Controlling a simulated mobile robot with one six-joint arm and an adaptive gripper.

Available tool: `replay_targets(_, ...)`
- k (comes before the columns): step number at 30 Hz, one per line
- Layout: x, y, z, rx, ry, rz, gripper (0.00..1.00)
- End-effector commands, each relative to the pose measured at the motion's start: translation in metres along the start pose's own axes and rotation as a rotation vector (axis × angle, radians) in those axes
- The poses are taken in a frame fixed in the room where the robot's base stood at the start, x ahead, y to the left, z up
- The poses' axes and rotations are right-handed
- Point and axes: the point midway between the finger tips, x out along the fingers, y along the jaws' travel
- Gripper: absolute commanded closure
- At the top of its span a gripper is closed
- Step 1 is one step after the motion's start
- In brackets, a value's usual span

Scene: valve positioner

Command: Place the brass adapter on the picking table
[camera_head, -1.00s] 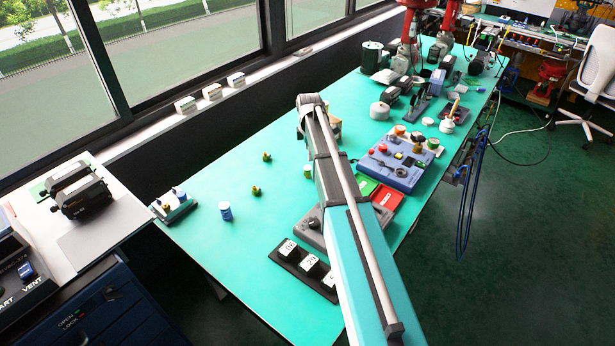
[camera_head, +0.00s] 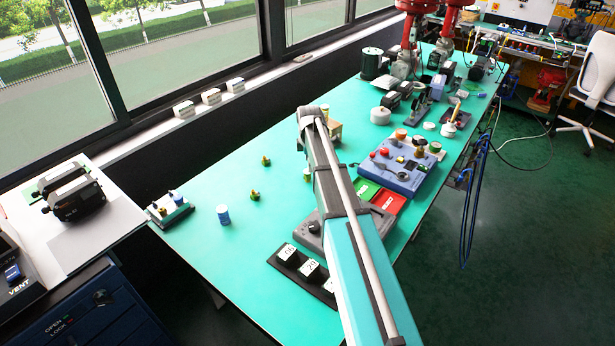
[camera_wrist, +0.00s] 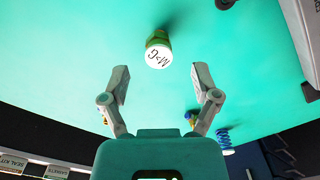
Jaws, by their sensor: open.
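Two small brass fittings stand on the turquoise table (camera_head: 225,265) in the head view, a farther one (camera_head: 266,160) and a nearer one (camera_head: 255,194). I cannot tell which is the brass adapter. In the wrist view, a small brass piece (camera_wrist: 189,115) shows beside the right finger, partly hidden. My gripper (camera_wrist: 161,70) is open and empty above the table. A green-and-yellow cylinder with a white marked top (camera_wrist: 158,50) lies ahead of the fingertips, not held. My arm hides the gripper in the head view.
A blue cylinder (camera_head: 223,214) and a small grey stand (camera_head: 170,210) are on the left. A black block holder (camera_head: 290,262), red tray (camera_head: 389,199) and blue panel box (camera_head: 405,165) lie near my arm. The left-middle tabletop is mostly clear.

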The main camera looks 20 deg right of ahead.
Motion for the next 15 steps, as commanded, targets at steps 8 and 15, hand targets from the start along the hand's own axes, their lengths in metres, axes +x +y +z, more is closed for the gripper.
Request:
replay_targets(8, 0.013, 0.001, -0.002, 0.0, 0.0, 0.0, 0.21)
replay_targets(15, 0.033, 0.002, -0.005, 0.0, 0.0, 0.0, 0.21)
